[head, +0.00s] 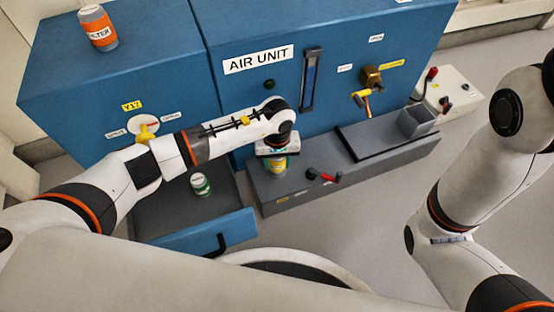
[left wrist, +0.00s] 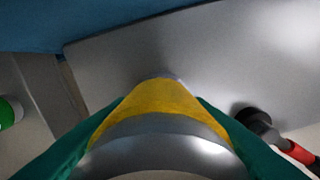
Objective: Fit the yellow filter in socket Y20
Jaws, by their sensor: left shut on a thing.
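My left gripper (head: 277,157) is shut on the yellow filter (head: 277,167), a can with a yellow band. It holds it at the left part of the grey ledge (head: 262,195) in front of the air unit. In the left wrist view the yellow filter (left wrist: 160,98) sits between the green fingers, its round metal end towards the camera. The filter's far end and any socket under it are hidden, so I cannot tell whether it touches the ledge. A small yellow label (head: 282,200) on the ledge front is too small to read. My right gripper is out of view.
A red-handled lever (head: 323,177) lies on the ledge right of the filter. A green can (head: 200,184) stands in the open drawer (head: 222,229) at left. An orange can (head: 98,28) is on the blue cabinet. A grey bin (head: 417,121) is at right.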

